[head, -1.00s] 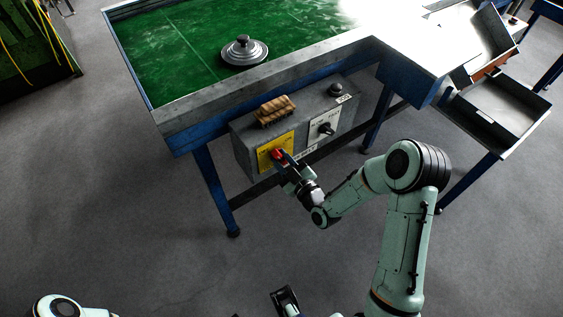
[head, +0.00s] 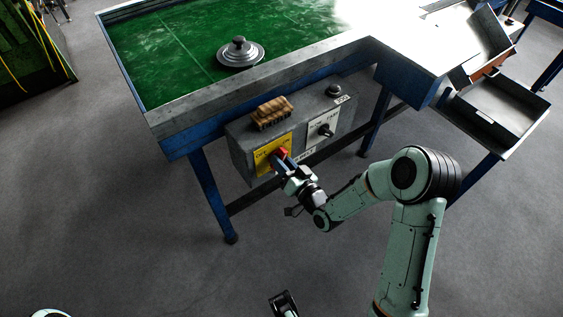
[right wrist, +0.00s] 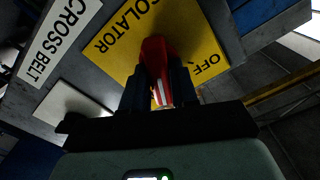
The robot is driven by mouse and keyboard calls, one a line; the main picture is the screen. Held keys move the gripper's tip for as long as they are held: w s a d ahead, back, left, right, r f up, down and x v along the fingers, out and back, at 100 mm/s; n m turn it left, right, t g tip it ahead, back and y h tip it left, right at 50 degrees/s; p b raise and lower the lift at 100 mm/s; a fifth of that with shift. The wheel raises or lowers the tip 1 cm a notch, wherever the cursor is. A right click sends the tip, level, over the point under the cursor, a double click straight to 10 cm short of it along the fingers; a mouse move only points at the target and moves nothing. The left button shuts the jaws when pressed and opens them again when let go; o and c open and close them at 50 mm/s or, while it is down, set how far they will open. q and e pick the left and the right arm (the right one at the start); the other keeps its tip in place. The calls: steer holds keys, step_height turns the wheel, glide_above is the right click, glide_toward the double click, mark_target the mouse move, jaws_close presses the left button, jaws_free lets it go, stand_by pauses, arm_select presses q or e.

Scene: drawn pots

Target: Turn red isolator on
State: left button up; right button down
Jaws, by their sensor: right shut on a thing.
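The red isolator handle (head: 283,152) sits on a yellow plate (head: 262,160) on the front of a grey control box under the table. The plate carries OFF at its left and ON at its right. My right gripper (head: 285,161) is at the handle. In the right wrist view, its dark fingers stand on both sides of the red handle (right wrist: 154,55), shut on it. A white stripe shows along the handle, and the fingers hide part of it. A dark gripper end, seemingly my left gripper (head: 284,303), shows at the bottom edge; its jaws are unclear.
A wooden brush (head: 272,112) lies on the grey box (head: 240,150). Beside the isolator are a white-plated black knob (head: 325,130) and a dark button (head: 334,90). The green-topped table (head: 180,50) overhangs the box, with a metal lidlike disc (head: 240,54) on it.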

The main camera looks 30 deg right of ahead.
steer(key=shift+f+m, duration=0.1)
steer(key=shift+m, duration=1.5)
steer(key=c, duration=1)
jaws_free()
steer(key=shift+o, duration=0.2)
steer(key=shift+s+d, duration=0.1)
steer(key=shift+s, duration=0.05)
arm_select(q)
step_height(320, 180, up, 6)
steer(key=s+g+p, duration=0.1)
steer(key=s+p, duration=0.1)
steer(key=p, duration=0.5)
steer(key=shift+s, duration=0.2)
arm_select(e)
steer(key=s+d, duration=0.1)
steer(key=s, duration=1.2)
